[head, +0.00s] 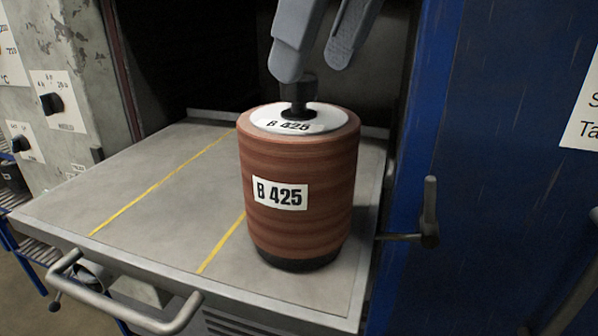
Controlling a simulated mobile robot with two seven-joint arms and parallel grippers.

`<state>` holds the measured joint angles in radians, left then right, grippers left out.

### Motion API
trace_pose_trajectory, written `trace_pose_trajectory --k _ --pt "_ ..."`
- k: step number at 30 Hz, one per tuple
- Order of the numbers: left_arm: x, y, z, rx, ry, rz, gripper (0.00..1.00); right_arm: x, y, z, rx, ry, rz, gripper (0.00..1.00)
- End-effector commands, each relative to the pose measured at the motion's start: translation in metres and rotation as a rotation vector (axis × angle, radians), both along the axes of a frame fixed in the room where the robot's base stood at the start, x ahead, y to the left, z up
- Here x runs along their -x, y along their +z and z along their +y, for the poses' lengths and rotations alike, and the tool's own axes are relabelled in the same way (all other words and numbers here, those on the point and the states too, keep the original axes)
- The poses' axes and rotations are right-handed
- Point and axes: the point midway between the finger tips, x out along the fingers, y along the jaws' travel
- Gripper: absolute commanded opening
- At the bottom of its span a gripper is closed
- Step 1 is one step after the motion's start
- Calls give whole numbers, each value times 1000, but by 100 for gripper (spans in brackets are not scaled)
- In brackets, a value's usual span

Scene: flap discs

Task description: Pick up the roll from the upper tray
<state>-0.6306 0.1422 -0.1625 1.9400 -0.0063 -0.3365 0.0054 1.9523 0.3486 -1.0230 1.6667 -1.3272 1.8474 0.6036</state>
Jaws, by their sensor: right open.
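The roll (297,222) is a reddish-brown ribbed cylinder labelled B 425. It stands upright on the right part of the grey tray (150,240), with a white top disc and a black knob (299,92) at its centre. My right gripper (318,72) comes in from the top of the head view. Its two grey fingers are apart and show at the knob's upper end, one overlapping the knob's top edge in the picture. I cannot tell whether they touch it. The gripper is empty. My left gripper is not in view.
The tray sticks out of a dark cabinet opening and has yellow lines and a front handle (125,305). A blue door frame (425,130) with a latch lever (429,215) stands close on the right. A grey panel with knobs (50,103) is at left. The tray's left part is clear.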

Motion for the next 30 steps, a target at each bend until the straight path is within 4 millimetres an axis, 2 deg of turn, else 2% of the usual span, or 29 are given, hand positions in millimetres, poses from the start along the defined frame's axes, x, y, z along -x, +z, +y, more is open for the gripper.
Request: trace_pose_trajectory --k 6,14,30 --pt "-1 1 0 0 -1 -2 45 -7 -30 11 2 2 2 64" --pt "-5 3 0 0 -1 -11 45 -8 -33 12 0 1 0 63" --pt "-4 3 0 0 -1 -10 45 -8 -32 12 0 1 1 11"
